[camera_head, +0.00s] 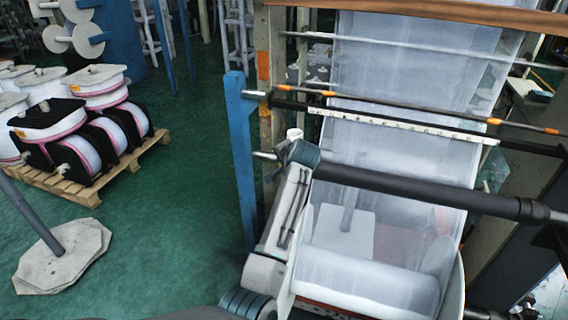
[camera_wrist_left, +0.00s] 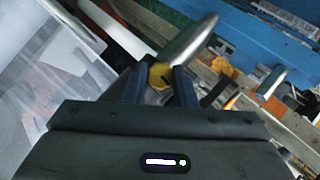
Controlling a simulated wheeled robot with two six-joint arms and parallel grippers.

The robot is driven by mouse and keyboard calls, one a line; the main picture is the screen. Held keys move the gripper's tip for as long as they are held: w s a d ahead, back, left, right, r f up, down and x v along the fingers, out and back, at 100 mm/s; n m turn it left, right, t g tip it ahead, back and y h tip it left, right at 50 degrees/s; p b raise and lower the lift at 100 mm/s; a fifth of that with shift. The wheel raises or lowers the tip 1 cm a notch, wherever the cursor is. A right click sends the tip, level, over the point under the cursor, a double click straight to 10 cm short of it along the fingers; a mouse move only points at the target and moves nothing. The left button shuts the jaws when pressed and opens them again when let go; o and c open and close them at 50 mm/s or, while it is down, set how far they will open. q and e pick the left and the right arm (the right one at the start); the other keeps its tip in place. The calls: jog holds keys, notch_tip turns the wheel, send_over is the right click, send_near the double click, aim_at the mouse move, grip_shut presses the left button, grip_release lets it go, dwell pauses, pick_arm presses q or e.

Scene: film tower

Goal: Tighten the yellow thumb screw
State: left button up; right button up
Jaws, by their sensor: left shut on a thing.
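The yellow thumb screw (camera_wrist_left: 160,75) shows in the left wrist view, between the two dark fingertips of my left gripper (camera_wrist_left: 158,84). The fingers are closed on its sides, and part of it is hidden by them. A smooth metal shaft end (camera_wrist_left: 190,40) lies just beyond the screw. In the head view my left arm reaches up to the left end of the dark roller (camera_head: 400,188); the screw cannot be made out there, hidden behind my wrist. My right gripper is in neither view.
Clear film (camera_head: 395,70) runs down the machine to the right of my left arm. A blue post (camera_head: 240,150) stands close on the left. A pallet (camera_head: 85,185) with spools and an octagonal base (camera_head: 62,255) stand farther left, with green floor between.

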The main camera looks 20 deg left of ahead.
pick_arm(q)
jog(key=shift+m+t+y, duration=0.3)
jog(key=shift+m, duration=0.4)
jog(key=o, duration=1)
